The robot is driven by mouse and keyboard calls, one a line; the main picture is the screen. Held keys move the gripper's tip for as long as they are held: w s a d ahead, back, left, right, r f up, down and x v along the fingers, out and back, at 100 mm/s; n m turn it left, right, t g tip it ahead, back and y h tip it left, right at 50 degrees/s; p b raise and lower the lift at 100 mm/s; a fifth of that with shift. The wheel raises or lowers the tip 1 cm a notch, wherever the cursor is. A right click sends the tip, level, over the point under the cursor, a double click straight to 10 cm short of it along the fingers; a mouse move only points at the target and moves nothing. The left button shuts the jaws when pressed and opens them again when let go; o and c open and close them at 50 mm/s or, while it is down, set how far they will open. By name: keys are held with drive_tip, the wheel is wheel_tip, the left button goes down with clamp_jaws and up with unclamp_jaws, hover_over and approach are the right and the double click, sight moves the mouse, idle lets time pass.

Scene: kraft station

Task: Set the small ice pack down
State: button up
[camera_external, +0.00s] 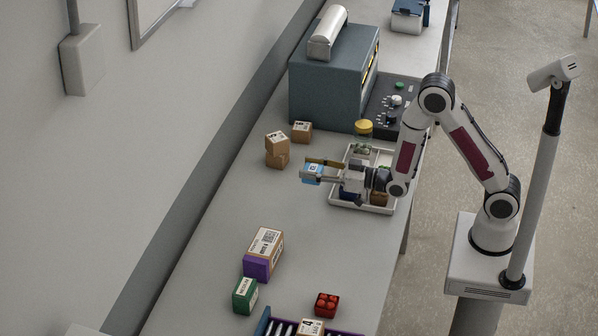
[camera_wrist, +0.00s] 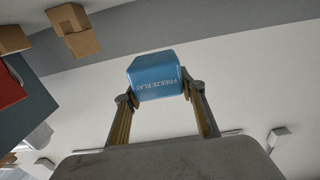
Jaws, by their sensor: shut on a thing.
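The small ice pack (camera_external: 312,171) is a light blue block with a pale label in the external view. The gripper reaches left from above the white tray (camera_external: 338,203), over the grey bench (camera_external: 215,212). I cannot tell exactly how high the pack is above the bench.
Small cardboard boxes (camera_external: 277,150) stand behind the pack. A yellow-lidded jar (camera_external: 363,130) is by the tray. A grey machine (camera_external: 325,85) stands at the back. A purple-and-brown box (camera_external: 263,254), green box (camera_external: 245,296) and red block (camera_external: 326,304) stand in front.

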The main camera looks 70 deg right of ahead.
sight(312, 168)
drive_tip(key=shift+r, duration=2.35)
drive_tip(key=s+d, duration=0.5)
drive_tip(key=d, duration=0.7)
drive_tip(key=s+d, duration=0.6)
drive_tip(key=d, duration=0.5)
drive_tip(key=s+d, duration=0.6)
drive_tip(key=s, duration=0.3)
drive_tip(key=shift+a+f, duration=0.15)
drive_tip(key=shift+f, duration=1.3)
drive_tip(key=shift+a+f, duration=0.1)
drive_tip(key=shift+f, duration=1.3)
drive_tip(key=shift+f, duration=2.95)
drive_tip(key=shift+f, duration=0.1)
drive_tip(key=shift+f, duration=1.75)
